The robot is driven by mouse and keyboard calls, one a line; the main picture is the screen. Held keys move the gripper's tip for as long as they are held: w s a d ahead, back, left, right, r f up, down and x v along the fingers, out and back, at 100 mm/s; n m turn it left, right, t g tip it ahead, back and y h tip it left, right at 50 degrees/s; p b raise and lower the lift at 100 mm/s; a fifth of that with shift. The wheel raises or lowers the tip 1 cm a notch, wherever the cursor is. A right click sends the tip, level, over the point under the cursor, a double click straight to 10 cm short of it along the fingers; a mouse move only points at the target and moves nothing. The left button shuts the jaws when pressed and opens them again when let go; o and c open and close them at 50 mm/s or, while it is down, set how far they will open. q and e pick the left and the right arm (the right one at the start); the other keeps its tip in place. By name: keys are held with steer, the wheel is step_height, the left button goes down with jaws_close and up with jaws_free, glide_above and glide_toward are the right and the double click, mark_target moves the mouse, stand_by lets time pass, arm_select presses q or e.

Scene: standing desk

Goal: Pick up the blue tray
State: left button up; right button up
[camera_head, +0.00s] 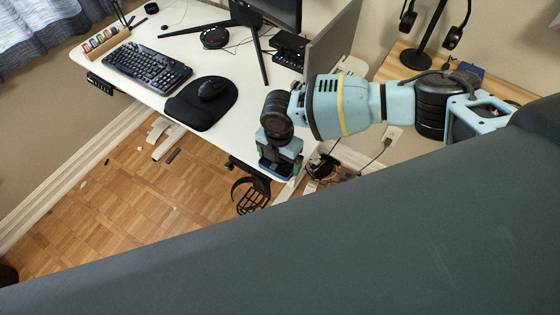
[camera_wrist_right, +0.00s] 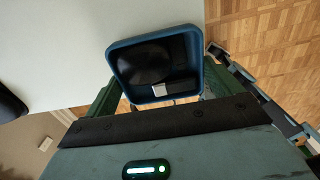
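The blue tray (camera_wrist_right: 113,60) shows in the right wrist view as a small, rounded square tray with raised walls. A black round item and a black strap-like item with a silver piece lie in it. My right gripper (camera_head: 277,168) is at the desk's near right corner in the head view. Its green fingers (camera_wrist_right: 160,92) are on both sides of the tray and seem to touch its walls, shut on it. The tray is at the desk edge with floor visible beside it; clearance from the desk is hard to judge. My left gripper is not in view.
The white desk (camera_head: 150,30) holds a keyboard (camera_head: 147,66), a mouse (camera_head: 211,88) on a black pad (camera_head: 188,108), a round black device (camera_head: 214,37) and monitors. A headphone stand (camera_head: 425,45) is at right. Cables hang behind my arm.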

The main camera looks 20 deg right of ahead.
steer(key=shift+r, duration=0.15)
steer(key=shift+r, duration=1.6)
steer(key=shift+s+a+r, duration=0.1)
steer(key=shift+s, duration=0.15)
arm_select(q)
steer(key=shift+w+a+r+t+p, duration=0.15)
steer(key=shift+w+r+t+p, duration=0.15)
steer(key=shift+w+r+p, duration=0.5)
arm_select(e)
steer(key=s+a, duration=0.1)
steer(key=s, duration=0.6)
steer(key=s+a+r, duration=0.1)
steer(key=s+a, duration=0.1)
steer(key=s, duration=0.6)
steer(key=shift+a+r, duration=0.2)
steer(key=shift+a, duration=0.1)
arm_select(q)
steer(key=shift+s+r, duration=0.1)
